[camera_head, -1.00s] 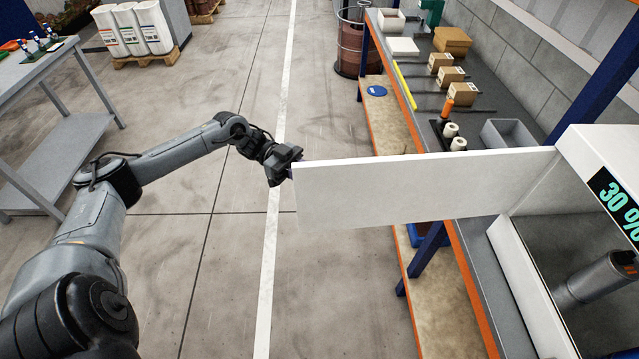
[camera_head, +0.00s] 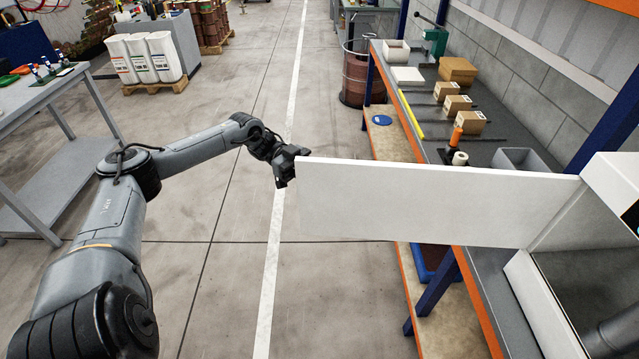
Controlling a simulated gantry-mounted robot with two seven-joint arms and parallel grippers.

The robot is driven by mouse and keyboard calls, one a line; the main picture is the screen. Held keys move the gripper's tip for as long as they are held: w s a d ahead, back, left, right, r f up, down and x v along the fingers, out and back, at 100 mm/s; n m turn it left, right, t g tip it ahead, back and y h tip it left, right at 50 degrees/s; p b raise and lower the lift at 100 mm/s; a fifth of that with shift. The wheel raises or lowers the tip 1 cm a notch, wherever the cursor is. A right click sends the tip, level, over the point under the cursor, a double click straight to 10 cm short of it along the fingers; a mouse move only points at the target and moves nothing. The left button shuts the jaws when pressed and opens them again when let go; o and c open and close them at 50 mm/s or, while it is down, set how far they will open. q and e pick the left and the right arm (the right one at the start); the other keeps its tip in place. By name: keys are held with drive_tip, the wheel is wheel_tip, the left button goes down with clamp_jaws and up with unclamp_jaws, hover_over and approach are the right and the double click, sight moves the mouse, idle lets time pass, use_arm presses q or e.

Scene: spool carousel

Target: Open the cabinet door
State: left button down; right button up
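The cabinet (camera_head: 612,187) is white and stands at the right edge, partly cut off. Its white door (camera_head: 430,200) stands wide open, reaching left from the cabinet out past the bench edge. The dark interior shows to the right of the door. My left gripper (camera_head: 286,166) is at the door's free left edge, touching it or very near it. Its fingers are dark and small here, and I cannot tell whether they grip the edge or a handle. The door's far face is hidden. My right gripper is not in view.
The grey workbench (camera_head: 480,140) with orange edges holds cardboard boxes (camera_head: 459,105), spools (camera_head: 460,158) and a grey bin (camera_head: 520,160), partly behind the door. A grey table (camera_head: 40,95) stands at left. The floor between is clear.

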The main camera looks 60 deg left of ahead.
use_arm(q)
drive_tip(key=shift+w, duration=0.1)
idle(0.3)
drive_tip(key=c, duration=1.4)
unclamp_jaws()
drive_tip(key=shift+c, duration=0.2)
drive_tip(key=shift+o, duration=1.2)
drive_tip(key=shift+w+d, duration=0.25)
drive_tip(key=shift+o, duration=0.2)
drive_tip(key=shift+w+d, duration=0.1)
drive_tip(key=shift+w, duration=0.05)
drive_tip(key=shift+s+a, duration=0.2)
drive_tip(key=b+v, duration=0.5)
drive_tip(key=v, duration=0.5)
drive_tip(key=shift+a, duration=0.4)
